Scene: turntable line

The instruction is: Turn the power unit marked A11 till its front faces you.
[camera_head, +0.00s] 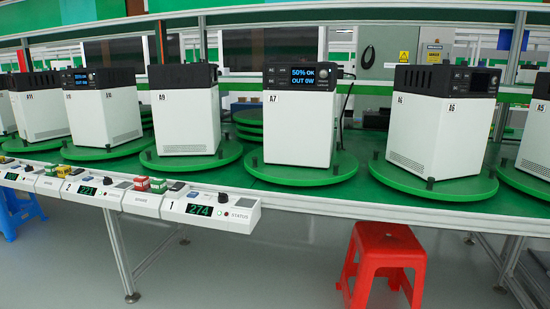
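The power unit marked A11 (42,118) stands upright near the left edge in the head view. It is a white box with a black top part, on a round green turntable (36,147). Its label is at the upper left of the white side turned my way. I cannot make out a lit screen on it. Unit A10 (105,118) stands close to its right, on its own turntable. Neither of my grippers is in view.
Units A9 (186,122), A7 (300,130) and A6 (430,135) stand on turntables to the right; A7's lit screen faces me. Control boxes with buttons and number displays (212,211) line the bench's front edge. A red stool (385,255) stands below; a blue one (20,210) is at left.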

